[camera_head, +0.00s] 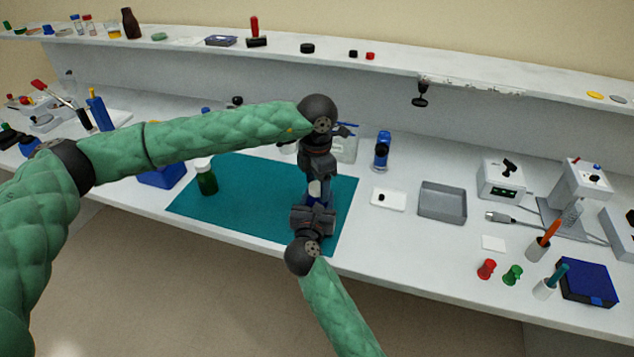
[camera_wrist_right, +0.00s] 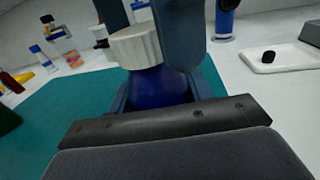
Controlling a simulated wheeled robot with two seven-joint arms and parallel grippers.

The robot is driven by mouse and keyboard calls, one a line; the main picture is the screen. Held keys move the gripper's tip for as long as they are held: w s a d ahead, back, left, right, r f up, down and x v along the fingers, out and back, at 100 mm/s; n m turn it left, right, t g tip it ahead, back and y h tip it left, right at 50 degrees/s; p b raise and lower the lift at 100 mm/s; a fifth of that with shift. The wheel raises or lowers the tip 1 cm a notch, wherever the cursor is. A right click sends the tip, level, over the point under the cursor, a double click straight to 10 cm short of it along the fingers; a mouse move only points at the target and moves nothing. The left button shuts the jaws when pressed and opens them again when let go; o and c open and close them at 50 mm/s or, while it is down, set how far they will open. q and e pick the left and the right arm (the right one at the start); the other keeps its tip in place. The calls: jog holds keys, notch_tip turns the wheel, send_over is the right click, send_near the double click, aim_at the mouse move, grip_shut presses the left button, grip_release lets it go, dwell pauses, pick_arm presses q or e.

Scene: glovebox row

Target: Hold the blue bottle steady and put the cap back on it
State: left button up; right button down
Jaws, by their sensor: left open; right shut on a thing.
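The blue bottle (camera_head: 312,201) stands over the right part of the teal mat, mostly hidden between my grippers. It fills the middle of the right wrist view (camera_wrist_right: 155,88). My right gripper (camera_head: 312,214) is shut on its body from the front. The white ribbed cap (camera_wrist_right: 135,47) sits on top of the bottle; it also shows in the head view (camera_head: 314,188). It looks slightly off to the left, but I cannot tell whether it is seated. My left gripper (camera_head: 315,180) points down from above, open, with its dark fingers on either side of the cap.
Behind stands a blue item (camera_head: 382,150). To the right are a white dish (camera_head: 388,199) and a grey tray (camera_head: 442,202). A shelf runs along the back.

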pick_arm(q)
notch_tip(320, 180, up, 12)
dwell(0.6)
pick_arm(e)
jog(key=c, duration=0.6)
grip_release()
jog(key=shift+o, duration=0.2)
jog(key=shift+s+f, duration=0.1)
jog(key=shift+s, duration=0.15)
pick_arm(q)
notch_tip(320, 180, down, 2)
jog(key=shift+f+b, duration=0.1)
jog(key=shift+b, duration=1)
pick_arm(e)
jog(key=s, duration=0.3)
jog(key=s+a, duration=0.1)
jog(key=s, duration=0.3)
jog(key=shift+a, duration=0.2)
